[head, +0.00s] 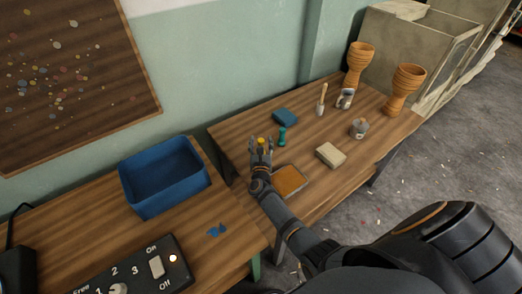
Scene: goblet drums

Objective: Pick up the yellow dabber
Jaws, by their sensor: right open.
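The yellow dabber (261,141) shows as a small yellow spot at the left end of the far wooden table. My right gripper (261,147) is open, with its fingertips on either side of the yellow spot in the picture. The gripper hides most of the dabber's body, and I cannot tell whether the fingers touch it. My left gripper is not in view.
A green dabber (282,136) stands just right of the gripper, near a blue block (285,117). An orange-brown pad (288,181) lies by the forearm. A beige block (330,155) and two goblet drums (404,88) stand farther right. A blue bin (165,176) is left.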

